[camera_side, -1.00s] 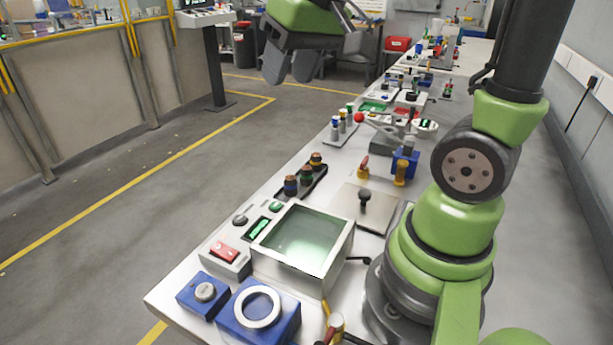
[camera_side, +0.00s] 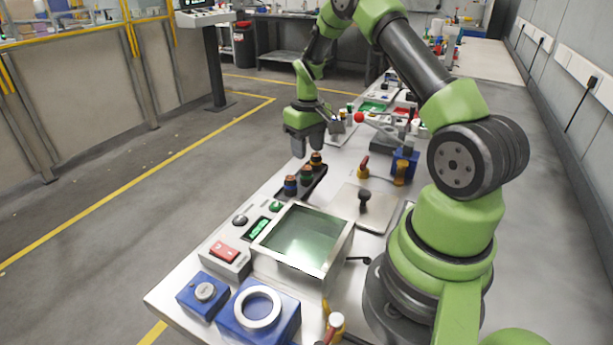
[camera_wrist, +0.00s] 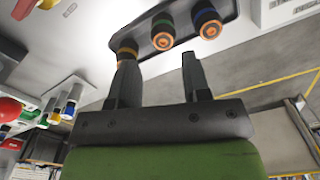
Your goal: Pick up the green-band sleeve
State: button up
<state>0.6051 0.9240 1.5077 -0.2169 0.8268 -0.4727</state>
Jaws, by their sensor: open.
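The green-band sleeve (camera_side: 306,175) is a short dark sleeve with a green band, upright in the middle of a dark tray (camera_side: 322,176). A blue-band sleeve (camera_side: 290,186) stands nearer the camera and a yellow-band sleeve (camera_side: 316,160) farther. My gripper (camera_side: 307,150) is open, empty and pointing down above the tray's far end. In the wrist view the green-band sleeve (camera_wrist: 161,32) is just beyond the gap between my fingertips (camera_wrist: 159,62). The left finger overlaps the yellow-band sleeve (camera_wrist: 127,52) in that view; whether they touch I cannot tell.
A control box with a red switch (camera_side: 224,251) and a glass-topped box (camera_side: 303,242) stand in front of the tray. A plate with a black knob (camera_side: 364,196) lies to the right. A red-ball lever (camera_side: 359,118) and several small coloured parts stand behind.

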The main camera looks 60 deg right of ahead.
aim_at(306, 167)
jog(key=f, duration=0.6)
jog(key=shift+a, duration=0.2)
jog(key=shift+c, duration=0.2)
jog(key=c, duration=0.7)
